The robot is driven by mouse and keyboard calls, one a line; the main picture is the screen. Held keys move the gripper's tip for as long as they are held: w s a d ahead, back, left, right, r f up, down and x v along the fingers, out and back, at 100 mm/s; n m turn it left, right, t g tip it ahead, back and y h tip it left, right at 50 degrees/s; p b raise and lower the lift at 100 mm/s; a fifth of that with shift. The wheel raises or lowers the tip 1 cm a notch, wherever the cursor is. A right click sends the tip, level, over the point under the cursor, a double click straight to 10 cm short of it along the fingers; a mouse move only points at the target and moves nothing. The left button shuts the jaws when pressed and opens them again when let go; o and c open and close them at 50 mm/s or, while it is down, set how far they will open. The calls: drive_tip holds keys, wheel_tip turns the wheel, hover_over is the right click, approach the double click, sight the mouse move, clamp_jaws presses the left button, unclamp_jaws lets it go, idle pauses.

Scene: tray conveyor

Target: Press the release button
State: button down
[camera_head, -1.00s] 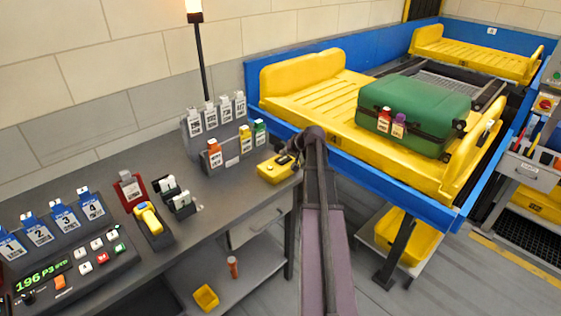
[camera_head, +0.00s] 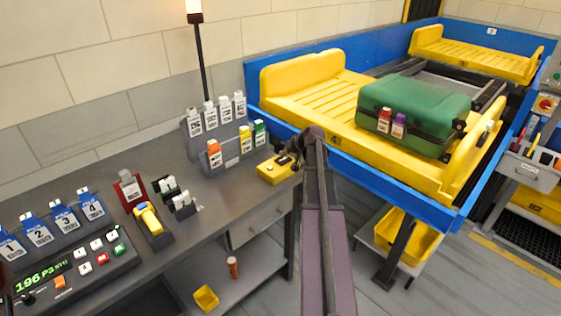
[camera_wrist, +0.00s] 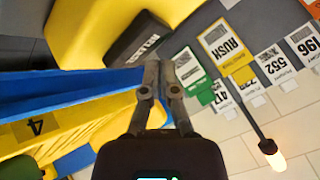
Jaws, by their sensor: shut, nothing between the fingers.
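The release button unit is a yellow box (camera_head: 270,174) on the dark bench's right end. In the wrist view the yellow box (camera_wrist: 88,32) fills the upper left, with a black block (camera_wrist: 140,38) bearing white lettering, only partly readable, on it. My gripper (camera_wrist: 160,64) is shut and empty, its fingertips close to the black block. I cannot tell whether they touch it. In the head view my gripper (camera_head: 294,157) is at the box's right side, partly hidden by my arm.
A green suitcase (camera_head: 412,108) lies on a yellow tray (camera_head: 310,92) framed by a blue rail (camera_head: 375,170) right of the bench. Tag holders (camera_head: 222,125) stand behind the box. A control panel (camera_head: 75,270) is at the bench's left. A lamp post (camera_head: 202,60) rises behind.

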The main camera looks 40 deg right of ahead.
drive_tip(key=shift+f, duration=0.15)
drive_tip(key=shift+f+b, duration=0.25)
drive_tip(key=shift+b, duration=0.2)
